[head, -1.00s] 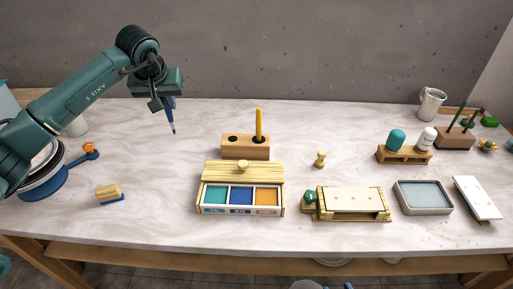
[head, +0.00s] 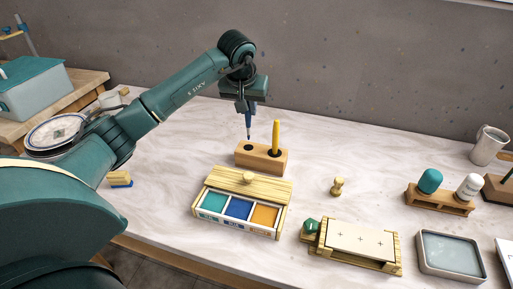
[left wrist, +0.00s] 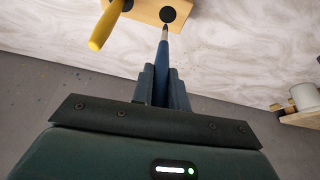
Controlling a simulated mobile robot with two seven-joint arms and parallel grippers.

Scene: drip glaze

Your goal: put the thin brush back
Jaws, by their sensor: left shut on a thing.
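My left gripper (head: 246,106) is shut on the thin blue brush (head: 248,125), which hangs tip down above the wooden brush block (head: 272,165). In the left wrist view the brush (left wrist: 162,62) runs between the fingers (left wrist: 160,85), its tip close to the block's empty dark hole (left wrist: 168,14). A thick yellow brush (head: 276,137) stands upright in the block's right hole. My right gripper is not in view.
A wooden box with teal, blue and orange compartments (head: 203,215) stands in front of the block. A small wooden peg (head: 338,187) and a cream-topped wooden stand (head: 357,241) are to the right. A blue-based scrub brush (head: 121,180) lies at left. Marble around the block is clear.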

